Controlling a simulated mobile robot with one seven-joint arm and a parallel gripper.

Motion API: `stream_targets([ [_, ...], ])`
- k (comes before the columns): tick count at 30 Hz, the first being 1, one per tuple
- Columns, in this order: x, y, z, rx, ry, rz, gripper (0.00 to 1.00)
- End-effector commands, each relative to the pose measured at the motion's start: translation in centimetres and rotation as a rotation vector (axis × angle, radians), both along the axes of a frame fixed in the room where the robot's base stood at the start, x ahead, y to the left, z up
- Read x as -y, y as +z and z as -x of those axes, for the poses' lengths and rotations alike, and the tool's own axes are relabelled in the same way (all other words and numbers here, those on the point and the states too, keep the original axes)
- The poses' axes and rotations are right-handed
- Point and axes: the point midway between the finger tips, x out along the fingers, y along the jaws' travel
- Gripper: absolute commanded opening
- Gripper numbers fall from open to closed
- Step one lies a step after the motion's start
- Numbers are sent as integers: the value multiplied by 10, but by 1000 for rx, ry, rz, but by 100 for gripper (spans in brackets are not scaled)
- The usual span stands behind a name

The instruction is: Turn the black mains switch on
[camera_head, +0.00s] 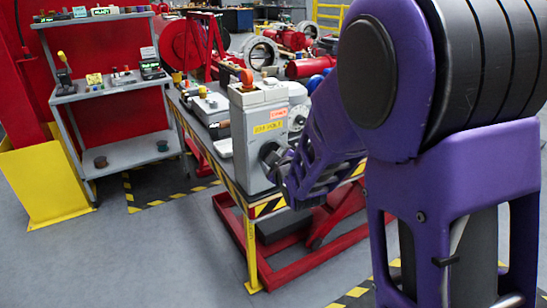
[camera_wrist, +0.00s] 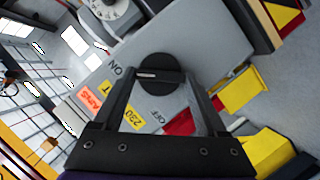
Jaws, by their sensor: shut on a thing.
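The black mains switch (camera_wrist: 158,68) is a round knob with a pale raised bar, on the face of a grey box (camera_wrist: 197,45). An ON mark (camera_wrist: 117,69) is at its upper left and an OFF mark (camera_wrist: 154,115) below it in the wrist view. The bar lies nearly level there; I cannot tell which mark it points to. My gripper (camera_wrist: 160,82) has one finger on each side of the knob and is shut on it. In the head view the box (camera_head: 240,155) stands on a bench end, and my gripper (camera_head: 277,163) meets its right-hand face, partly hiding the switch.
Orange MAINS (camera_wrist: 89,98) and yellow 230 VOLT (camera_wrist: 132,116) labels sit beside the switch. The bench (camera_head: 214,163) has a striped edge and holds other devices behind the box. A grey shelf (camera_head: 130,151) stands at left. The floor between them is clear.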

Motion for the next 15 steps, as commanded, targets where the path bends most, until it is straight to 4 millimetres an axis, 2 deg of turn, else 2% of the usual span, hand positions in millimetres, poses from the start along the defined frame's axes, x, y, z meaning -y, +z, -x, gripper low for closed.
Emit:
stream_targets([
  [12, 0, 0, 0, -4, 1, -4, 19],
  [13, 0, 0, 0, -4, 1, -4, 80],
  [15, 0, 0, 0, -3, 1, -4, 93],
])
